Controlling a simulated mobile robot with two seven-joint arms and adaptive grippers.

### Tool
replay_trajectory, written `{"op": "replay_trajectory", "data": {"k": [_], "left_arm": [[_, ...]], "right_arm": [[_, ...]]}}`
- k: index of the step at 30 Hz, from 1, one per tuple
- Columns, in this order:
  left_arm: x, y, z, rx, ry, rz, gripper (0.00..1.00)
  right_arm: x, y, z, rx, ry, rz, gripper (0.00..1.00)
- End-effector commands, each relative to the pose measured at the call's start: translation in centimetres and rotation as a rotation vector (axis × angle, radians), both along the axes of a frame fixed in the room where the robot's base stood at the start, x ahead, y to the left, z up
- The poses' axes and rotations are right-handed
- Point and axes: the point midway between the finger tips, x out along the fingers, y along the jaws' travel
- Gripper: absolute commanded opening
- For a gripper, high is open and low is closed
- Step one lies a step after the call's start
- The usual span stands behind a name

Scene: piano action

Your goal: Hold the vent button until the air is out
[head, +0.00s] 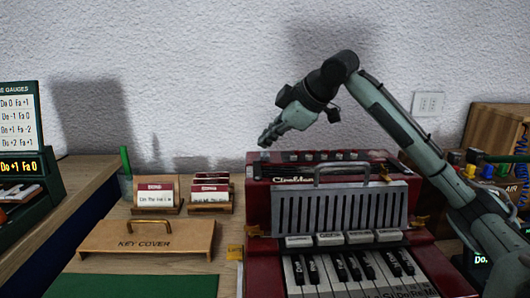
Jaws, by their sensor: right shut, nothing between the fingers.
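The red instrument (258,205) with a silver grille, black and white keys and a top handle stands on the bench at centre right. A row of small buttons (336,156) runs along its top; which one is the vent button, if any, I cannot tell. My right gripper (268,141) is shut and empty, in the air above the instrument's top left corner, apparently apart from it. My left gripper is not in view.
A wooden key cover (146,242) with a handle lies left of the instrument. Card holders (155,195) stand behind it, and a gauge board (18,130) stands at the far left. A crate (490,124) and coloured knobs beside an "AIR" label are at the right.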

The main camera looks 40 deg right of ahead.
Motion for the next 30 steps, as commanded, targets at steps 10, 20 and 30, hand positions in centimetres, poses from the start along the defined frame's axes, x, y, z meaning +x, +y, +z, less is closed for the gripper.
{"op": "replay_trajectory", "data": {"k": [10, 20, 30], "left_arm": [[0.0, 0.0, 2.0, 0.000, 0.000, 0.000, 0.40], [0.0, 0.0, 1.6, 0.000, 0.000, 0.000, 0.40], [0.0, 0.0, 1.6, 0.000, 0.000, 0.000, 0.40]], "right_arm": [[0.0, 0.0, 3.1, 0.000, -0.001, -0.001, 0.00], [0.0, 0.0, 5.0, 0.000, -0.001, 0.000, 0.00], [0.0, 0.0, 5.0, 0.000, 0.000, 0.000, 0.00]]}}
